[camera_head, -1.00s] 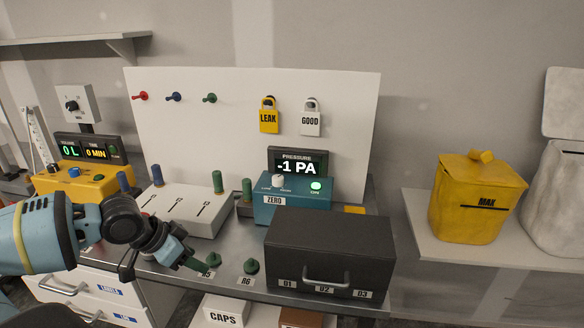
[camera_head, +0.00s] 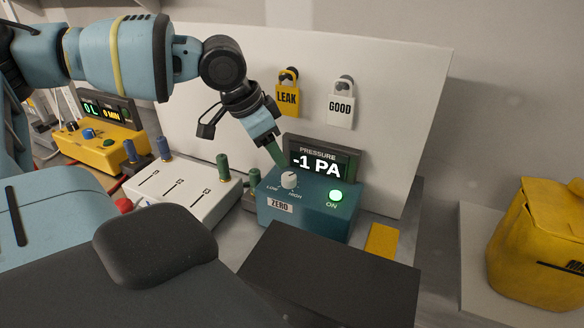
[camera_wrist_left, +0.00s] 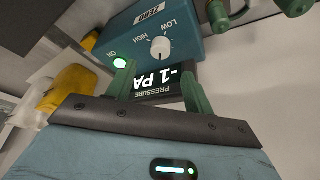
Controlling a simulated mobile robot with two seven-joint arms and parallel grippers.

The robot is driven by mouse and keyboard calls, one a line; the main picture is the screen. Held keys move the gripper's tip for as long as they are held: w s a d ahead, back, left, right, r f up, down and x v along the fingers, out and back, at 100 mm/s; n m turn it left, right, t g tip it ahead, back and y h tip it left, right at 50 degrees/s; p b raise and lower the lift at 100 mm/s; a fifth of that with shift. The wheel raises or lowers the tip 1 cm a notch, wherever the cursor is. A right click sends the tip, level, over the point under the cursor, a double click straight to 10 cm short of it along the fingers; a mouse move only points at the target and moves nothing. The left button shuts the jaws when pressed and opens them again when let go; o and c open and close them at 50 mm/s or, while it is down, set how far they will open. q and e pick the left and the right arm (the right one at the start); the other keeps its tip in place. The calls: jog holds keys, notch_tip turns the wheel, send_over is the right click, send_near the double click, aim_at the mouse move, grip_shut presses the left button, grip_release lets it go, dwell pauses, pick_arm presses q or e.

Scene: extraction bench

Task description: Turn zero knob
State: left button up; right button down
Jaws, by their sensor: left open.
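The white zero knob (camera_head: 289,180) sits on top of the teal pressure box (camera_head: 325,219), between LOW and HIGH marks and above a ZERO label. The display (camera_head: 318,163) behind it reads -1 PA, and a green ON light (camera_head: 335,196) glows. My left gripper (camera_head: 277,155) points down just behind and above the knob. In the left wrist view, my left gripper (camera_wrist_left: 157,72) is open and empty, its two green fingers apart. The knob (camera_wrist_left: 160,47) shows past the gap between the fingertips, not gripped. My right gripper is not in view.
A white slider box (camera_head: 188,190) with green and blue posts stands left of the pressure box. A dark case (camera_head: 335,285) lies in front. LEAK (camera_head: 287,97) and GOOD (camera_head: 341,110) padlocks hang on the white panel behind. A yellow bin (camera_head: 535,250) stands right.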

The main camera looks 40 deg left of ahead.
aim_at(288, 176)
pick_arm(q)
jog(key=b+x, duration=0.1)
jog(key=x, duration=0.5)
jog(key=shift+w+f, duration=0.1)
jog(key=shift+f, duration=0.3)
jog(key=shift+w+d+f, duration=0.1)
jog(key=shift+w+f, duration=0.1)
jog(key=shift+f, duration=0.2)
jog(key=shift+w, duration=0.1)
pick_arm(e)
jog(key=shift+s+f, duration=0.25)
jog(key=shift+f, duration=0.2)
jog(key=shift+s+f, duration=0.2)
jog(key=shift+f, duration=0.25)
pick_arm(q)
jog(key=shift+c, duration=0.4)
